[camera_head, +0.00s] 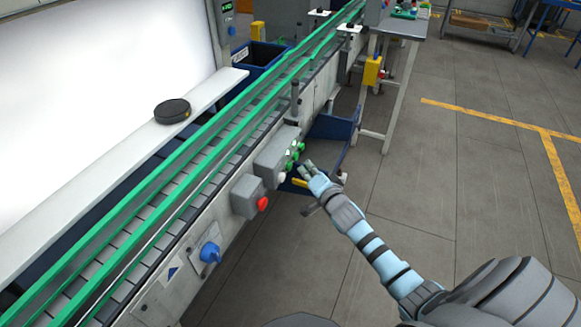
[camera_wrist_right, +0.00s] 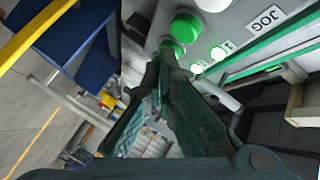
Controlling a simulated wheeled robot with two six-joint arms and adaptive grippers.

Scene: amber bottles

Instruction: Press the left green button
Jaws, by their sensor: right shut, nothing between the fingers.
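Green buttons (camera_head: 297,148) stick out from a grey control box on the side of the conveyor. In the right wrist view, one large green button (camera_wrist_right: 186,27) shows clear of the fingers, and another (camera_wrist_right: 172,47) is partly hidden behind the fingertips. My right gripper (camera_head: 308,166) is shut and empty, its fingertips close in front of the green buttons. In the right wrist view my right gripper (camera_wrist_right: 166,52) points at the partly hidden button; I cannot tell whether it touches. My left gripper is out of view.
A white button (camera_head: 281,177) sits beside the green ones. A grey box with a red button (camera_head: 263,203) and a blue knob (camera_head: 210,252) are nearer along the conveyor. A dark round object (camera_head: 172,111) lies on the white ledge. Open floor is at the right.

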